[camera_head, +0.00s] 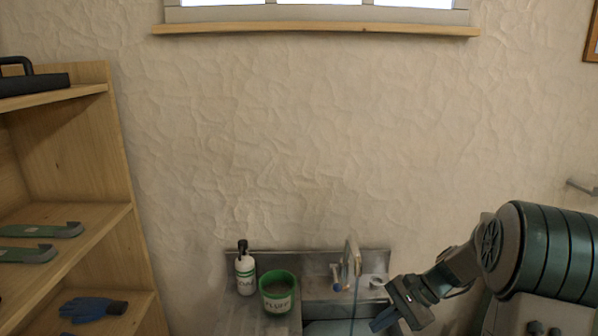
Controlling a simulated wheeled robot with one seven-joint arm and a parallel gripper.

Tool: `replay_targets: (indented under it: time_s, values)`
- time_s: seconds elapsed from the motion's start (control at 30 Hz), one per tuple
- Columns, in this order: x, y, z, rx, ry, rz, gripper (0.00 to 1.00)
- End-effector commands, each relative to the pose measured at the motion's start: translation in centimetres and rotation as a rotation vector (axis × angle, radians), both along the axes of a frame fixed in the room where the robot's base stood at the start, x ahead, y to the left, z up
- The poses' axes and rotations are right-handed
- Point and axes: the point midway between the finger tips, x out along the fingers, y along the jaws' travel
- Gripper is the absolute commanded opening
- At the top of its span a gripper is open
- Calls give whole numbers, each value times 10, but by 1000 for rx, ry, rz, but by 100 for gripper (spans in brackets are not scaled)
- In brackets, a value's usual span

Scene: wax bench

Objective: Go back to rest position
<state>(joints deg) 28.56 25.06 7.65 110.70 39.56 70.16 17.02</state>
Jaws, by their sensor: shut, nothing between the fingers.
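My gripper (381,318) is at the lower right, at the end of my arm, which reaches in from the right edge. It is shut, and I see nothing held in it. It is in front of the right part of a metal sink unit (318,285) against the wall. Part of the unit is hidden behind the gripper, and its lower part runs out of the picture.
A white bottle (245,275) and a green tub (278,293) stand on the sink unit, left of the faucet (352,260). A wooden shelf (122,235) holding tools and a blue glove (92,308) stands at the left. The wall between is bare below the window sill (315,30).

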Motion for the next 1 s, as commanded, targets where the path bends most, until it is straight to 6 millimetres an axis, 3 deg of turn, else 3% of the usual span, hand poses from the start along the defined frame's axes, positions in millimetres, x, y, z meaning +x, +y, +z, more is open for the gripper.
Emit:
replay_targets:
  time_s: [0.2,0.5,0.8,1.0]
  values:
    - [-45,23,35,-210,-133,209,0]
    - [-112,39,70,-483,-342,503,0]
    - [-172,39,90,-719,-568,775,0]
    - [-193,36,94,-812,-668,885,0]
